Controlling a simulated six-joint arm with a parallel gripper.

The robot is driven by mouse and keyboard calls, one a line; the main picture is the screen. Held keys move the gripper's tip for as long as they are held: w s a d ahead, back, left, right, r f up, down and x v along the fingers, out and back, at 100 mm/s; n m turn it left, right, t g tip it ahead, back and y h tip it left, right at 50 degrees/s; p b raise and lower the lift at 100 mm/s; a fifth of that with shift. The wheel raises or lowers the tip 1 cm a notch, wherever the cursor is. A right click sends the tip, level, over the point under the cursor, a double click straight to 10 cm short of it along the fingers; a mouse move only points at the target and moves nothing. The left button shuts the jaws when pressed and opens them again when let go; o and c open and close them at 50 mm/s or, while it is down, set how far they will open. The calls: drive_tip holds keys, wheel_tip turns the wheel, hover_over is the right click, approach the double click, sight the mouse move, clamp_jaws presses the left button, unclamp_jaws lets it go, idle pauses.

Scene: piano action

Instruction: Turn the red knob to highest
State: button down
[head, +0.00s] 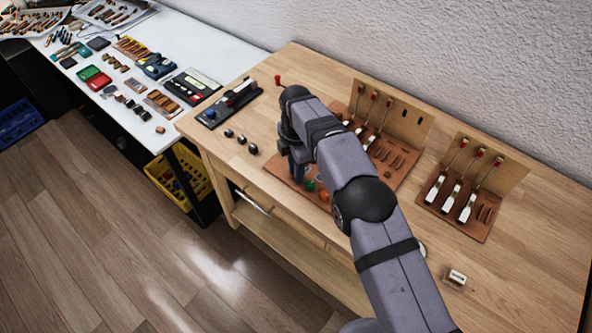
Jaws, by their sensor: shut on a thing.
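My gripper (297,175) points down over the front left part of a brown board (283,168) on the wooden bench. It is shut on a knob at the board, which its fingers hide; by its place in the row I take this to be the red knob. A green knob (309,186) and an orange knob (323,196) show just right of my fingers. The knob's marks and its turn angle cannot be seen.
The board carries upright hammers with red tips (375,95). A second hammer board (465,195) stands to the right. A black device (230,102) and several small dark pieces (241,139) lie to the left. A small white block (457,277) lies at the right front.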

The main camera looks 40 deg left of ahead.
drive_tip(key=m, duration=0.6)
drive_tip(key=shift+m, duration=0.3)
drive_tip(key=m, duration=1.2)
drive_tip(key=shift+m, duration=0.3)
drive_tip(key=m, duration=0.6)
drive_tip(key=shift+m, duration=0.3)
drive_tip(key=c, duration=1.8)
unclamp_jaws()
drive_tip(key=shift+c, duration=0.2)
drive_tip(key=shift+r, duration=0.1)
